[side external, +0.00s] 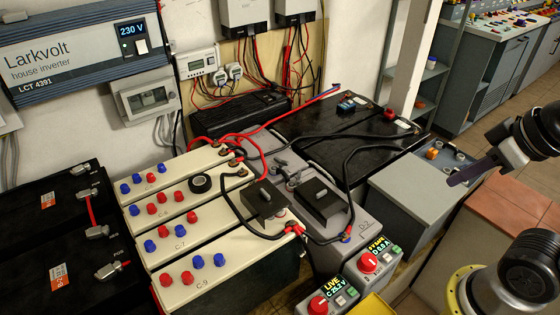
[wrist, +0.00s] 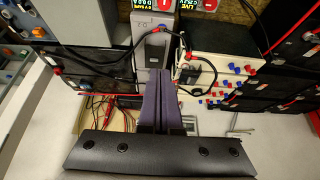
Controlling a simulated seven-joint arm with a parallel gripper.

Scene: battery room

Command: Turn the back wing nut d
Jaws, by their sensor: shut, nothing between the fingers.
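The grey battery case marked D-2 (side external: 333,238) stands in the middle of the side external view, with black block-shaped covers on top. Small dark fittings (side external: 281,164) sit at its back end and look like the back wing nut, though they are too small to be sure. My gripper (side external: 452,182) is at the right, over a grey box and well apart from the D-2 case. Its purple fingers are together and empty. In the wrist view the shut fingers (wrist: 159,73) hide part of the grey case (wrist: 148,28), so the nut cannot be made out there.
Cream batteries (side external: 225,250) with red and blue caps stand left of the D-2 case. Black and red cables (side external: 345,190) loop over the tops. A black battery (side external: 340,128) is behind, and a grey box (side external: 415,195) lies between my gripper and the case. Dial boxes (side external: 373,263) stand in front.

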